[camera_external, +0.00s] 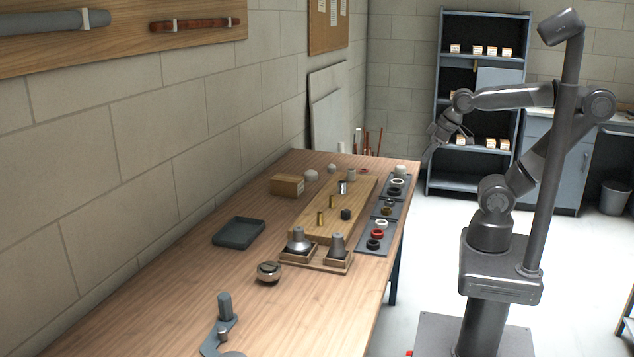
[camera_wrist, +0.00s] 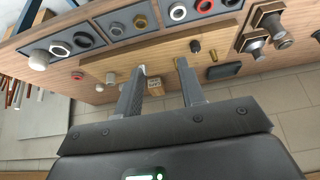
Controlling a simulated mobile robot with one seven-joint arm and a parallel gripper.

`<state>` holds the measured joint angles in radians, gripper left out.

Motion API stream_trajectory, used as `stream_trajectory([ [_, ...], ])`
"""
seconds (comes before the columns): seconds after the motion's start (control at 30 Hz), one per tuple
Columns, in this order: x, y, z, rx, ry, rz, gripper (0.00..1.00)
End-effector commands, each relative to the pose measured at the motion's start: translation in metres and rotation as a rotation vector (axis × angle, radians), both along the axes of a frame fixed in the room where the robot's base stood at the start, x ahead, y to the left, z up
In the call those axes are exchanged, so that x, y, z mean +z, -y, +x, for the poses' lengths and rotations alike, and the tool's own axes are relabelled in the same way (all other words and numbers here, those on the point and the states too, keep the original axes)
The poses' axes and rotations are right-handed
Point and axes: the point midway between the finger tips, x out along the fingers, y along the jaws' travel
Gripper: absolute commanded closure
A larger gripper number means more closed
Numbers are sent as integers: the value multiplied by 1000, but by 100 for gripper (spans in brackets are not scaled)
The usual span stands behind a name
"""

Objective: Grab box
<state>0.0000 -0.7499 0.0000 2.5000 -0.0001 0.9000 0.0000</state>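A small brown cardboard box (camera_external: 287,185) sits on the wooden table, left of the long wooden board near the wall. In the wrist view a small box (camera_wrist: 156,88), seemingly the same one, shows beyond and between my fingers, partly hidden by them. My gripper (camera_wrist: 161,67) is open, with nothing between its two fingers. In the external view my gripper (camera_external: 447,146) is raised in the air past the table's right far corner, well apart from the box.
The wooden board (camera_external: 357,197) carries small fittings. Dark trays (camera_external: 368,243) with rings line the table's right edge. A dark empty tray (camera_external: 239,233) lies left of the board. A blue shelf (camera_external: 482,90) at the back holds several small boxes. Table (camera_external: 170,290) is bare at front left.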

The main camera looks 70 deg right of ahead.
Motion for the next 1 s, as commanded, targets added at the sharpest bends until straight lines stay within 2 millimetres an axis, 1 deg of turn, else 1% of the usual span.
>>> stream_trajectory([
  [0.27, 0, 0, 0, 0, 0, 0, 64],
  [0.3, 0, 0, 0, 0, 0, 0, 62],
  [0.9, 0, 0, 0, 0, 0, 0, 13],
  [1.0, 0, 0, 0, 0, 0, 0, 6],
])
